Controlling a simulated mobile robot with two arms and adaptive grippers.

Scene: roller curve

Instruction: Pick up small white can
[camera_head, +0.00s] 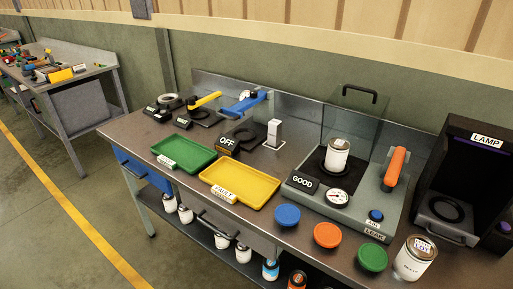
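A white can with a dark printed label (336,158) stands upright on the black round pad of the grey leak tester (380,205). A second white can (413,260), with a metal lid and a purple-marked label, stands at the front right of the bench (255,215) and looks larger, partly because it is nearer. Several more white cans (243,253) stand on the shelf under the bench, partly hidden by its edge. I cannot tell which can the task means. Neither of my grippers shows in the head view.
Blue (287,215), orange (327,235) and green (372,257) round discs lie along the front edge. A green tray (184,153) and a yellow tray (240,182) lie empty. The tester has an orange lever (396,165) and clear guard. A black lamp box (465,180) stands right.

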